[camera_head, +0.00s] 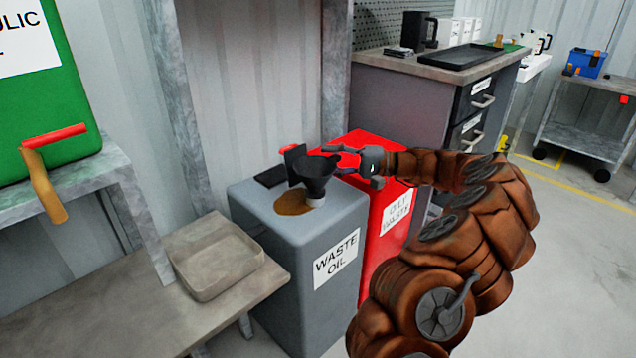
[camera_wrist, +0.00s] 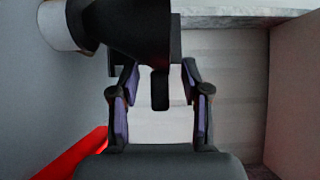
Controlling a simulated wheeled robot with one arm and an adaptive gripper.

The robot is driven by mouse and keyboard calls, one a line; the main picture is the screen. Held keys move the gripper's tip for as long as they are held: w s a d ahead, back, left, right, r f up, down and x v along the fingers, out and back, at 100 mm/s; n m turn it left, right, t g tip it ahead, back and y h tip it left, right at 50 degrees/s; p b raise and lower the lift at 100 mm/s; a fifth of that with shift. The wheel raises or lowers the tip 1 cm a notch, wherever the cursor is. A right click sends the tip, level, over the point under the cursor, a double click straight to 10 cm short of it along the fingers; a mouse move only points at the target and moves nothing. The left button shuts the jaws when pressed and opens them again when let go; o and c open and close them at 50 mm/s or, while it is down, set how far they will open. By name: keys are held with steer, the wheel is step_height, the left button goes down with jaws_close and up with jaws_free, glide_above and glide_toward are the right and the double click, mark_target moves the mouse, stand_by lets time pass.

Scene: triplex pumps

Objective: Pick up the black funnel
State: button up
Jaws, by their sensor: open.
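The black funnel (camera_head: 316,172) stands on top of the grey waste oil bin (camera_head: 339,215), with its wide mouth up and its pale lower end near a brown patch on the lid. My gripper (camera_head: 335,160) is at the funnel's right side, close to its rim. In the wrist view the funnel (camera_wrist: 125,25) fills the top left, its pale end (camera_wrist: 60,25) pointing left. My gripper (camera_wrist: 156,90) is open there, its two fingers apart, with a dark flat piece showing between and beyond them. I cannot tell whether a finger touches the funnel.
A red oily waste bin (camera_head: 395,215) stands right behind the grey bin. A wooden bench with a shallow tray (camera_head: 215,262) is at left, below a green tank (camera_head: 60,120). A workbench (camera_head: 440,70) stands behind. The floor at right is open.

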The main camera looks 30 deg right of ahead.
steer(key=shift+c, duration=0.3)
jaws_close()
